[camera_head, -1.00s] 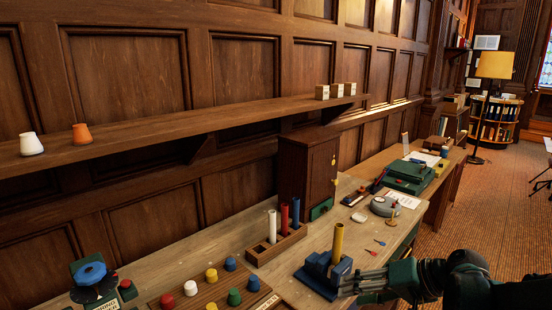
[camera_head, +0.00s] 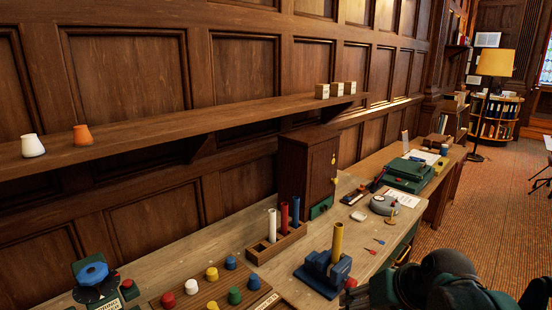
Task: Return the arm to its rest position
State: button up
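My arm (camera_head: 440,284) shows at the lower right corner as dark green and black links. My gripper is not visible; it is below the picture edge or hidden behind the links. The nearest thing to the arm is a blue vise (camera_head: 322,272) with a yellow tube (camera_head: 337,242) standing upright in it. A red knob (camera_head: 350,283) shows at the vise's right side, and a gap of bench lies between the vise and the arm.
A wooden rack (camera_head: 265,251) holds white, red and blue tubes. A peg board (camera_head: 215,292) with several coloured pegs lies in front. A cabinet (camera_head: 310,168) stands behind. A shelf (camera_head: 190,127) runs along the wall. Open floor (camera_head: 480,210) lies right of the bench.

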jog(key=s+r+n+t+h, duration=0.1)
jog(key=s+r+h, duration=0.2)
jog(key=s, duration=0.4)
jog(key=shift+d+r+t+p, duration=0.3)
jog(key=shift+d+r+t, duration=0.1)
jog(key=shift+r, duration=0.15)
dwell(0.4)
jog(key=shift+w+f+n+g+y, duration=0.6)
jog(key=shift+w+f+n+y, duration=1.65)
jog(key=shift+w, duration=2.8)
jog(key=w+d+f+n+t+y+p, duration=0.1)
jog(key=w+d+f+n+t+y, duration=0.2)
jog(key=w+d+y, duration=0.2)
jog(key=shift+w+d+n+y, duration=0.2)
jog(key=shift+d+n+y, duration=0.15)
jog(key=shift+d, duration=1.1)
jog(key=shift+w+a+f, duration=0.1)
jog(key=shift+w+a, duration=0.05)
